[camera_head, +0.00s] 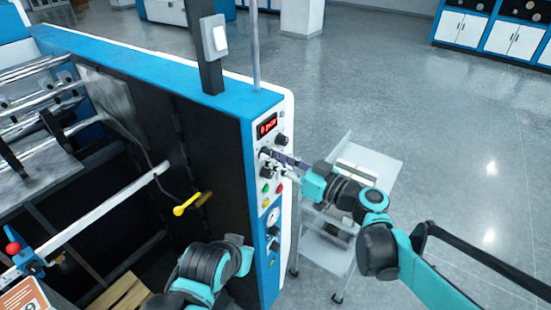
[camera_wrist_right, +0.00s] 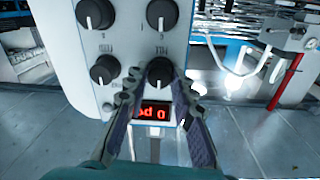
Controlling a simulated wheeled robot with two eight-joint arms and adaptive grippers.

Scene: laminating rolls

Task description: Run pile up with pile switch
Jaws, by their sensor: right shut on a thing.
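The control panel (camera_head: 258,200) is on the end face of the blue and white machine, with a red display (camera_head: 266,125) and several dark knobs. My right gripper (camera_head: 268,155) reaches the panel from the right, below the display. In the right wrist view the panel appears upside down. There the gripper's fingers (camera_wrist_right: 157,84) are on either side of a black knob (camera_wrist_right: 160,71), next to the lit display (camera_wrist_right: 154,113), and are shut on it.
A grey trolley (camera_head: 375,163) stands on the floor just right of the panel, under my right arm. A yellow handle (camera_head: 188,205) sticks out inside the machine. A grey post with a white box (camera_head: 214,38) rises from the machine's top. Open floor lies to the right.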

